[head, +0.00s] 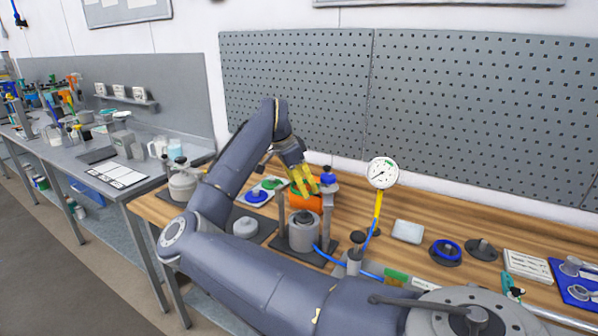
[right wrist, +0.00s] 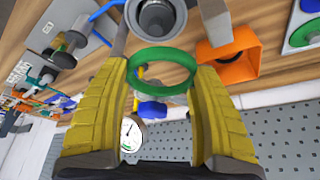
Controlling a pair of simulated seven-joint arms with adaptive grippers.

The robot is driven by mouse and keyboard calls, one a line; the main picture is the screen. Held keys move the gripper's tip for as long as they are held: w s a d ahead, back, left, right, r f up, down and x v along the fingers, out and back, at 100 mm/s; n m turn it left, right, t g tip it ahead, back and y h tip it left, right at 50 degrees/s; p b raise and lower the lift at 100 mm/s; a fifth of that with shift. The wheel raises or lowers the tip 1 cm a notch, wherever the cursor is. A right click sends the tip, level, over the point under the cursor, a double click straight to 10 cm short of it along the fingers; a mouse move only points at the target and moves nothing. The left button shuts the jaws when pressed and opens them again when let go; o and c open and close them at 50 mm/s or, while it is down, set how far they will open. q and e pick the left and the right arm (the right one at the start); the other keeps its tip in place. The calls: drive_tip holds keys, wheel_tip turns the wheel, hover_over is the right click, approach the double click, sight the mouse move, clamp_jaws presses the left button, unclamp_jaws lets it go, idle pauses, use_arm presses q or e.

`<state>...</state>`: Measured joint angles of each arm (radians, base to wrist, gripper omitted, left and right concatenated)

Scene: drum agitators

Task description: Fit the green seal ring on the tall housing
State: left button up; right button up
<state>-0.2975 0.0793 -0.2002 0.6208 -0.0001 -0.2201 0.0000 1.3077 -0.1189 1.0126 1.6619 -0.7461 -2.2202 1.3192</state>
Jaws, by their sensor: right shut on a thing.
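The green seal ring (right wrist: 162,55) is between the yellow fingers of my right gripper (right wrist: 163,78) in the right wrist view, pinched at its two sides. In the head view the right gripper (head: 304,181) is over the bench in front of an orange part, and I cannot make out the ring there. A grey cylindrical housing (head: 303,236) with a dark opening stands upright on a dark plate, just below the gripper. In the right wrist view the housing (right wrist: 157,18) is at the top, apart from the ring. My left gripper is not in view.
The orange part (head: 309,199) stands close behind the housing. A dial gauge (head: 382,173) on a yellow post stands to the right, with a blue hose (head: 330,258) nearby. A tray (head: 258,199) with green and blue parts is to the left. A perforated panel (head: 450,110) backs the bench.

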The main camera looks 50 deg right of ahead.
sight(303, 213)
drive_tip(key=shift+s+a+f, duration=0.4)
drive_tip(key=shift+f, duration=0.15)
drive_tip(key=shift+s+a+f, duration=0.1)
drive_tip(key=shift+a+f, duration=0.05)
drive_tip(key=shift+f, duration=3.65)
drive_tip(key=shift+f, duration=0.1)
drive_tip(key=shift+w+a+f, duration=0.15)
drive_tip(key=shift+w+a, duration=0.05)
drive_tip(key=shift+a, duration=0.05)
drive_tip(key=o, duration=1.1)
drive_tip(key=shift+c, duration=0.2)
drive_tip(key=shift+w+a+r, duration=0.1)
drive_tip(key=shift+w+r, duration=0.1)
drive_tip(key=shift+r, duration=0.35)
drive_tip(key=v, duration=1.1)
drive_tip(key=shift+s+r, duration=0.2)
drive_tip(key=shift+s, duration=0.1)
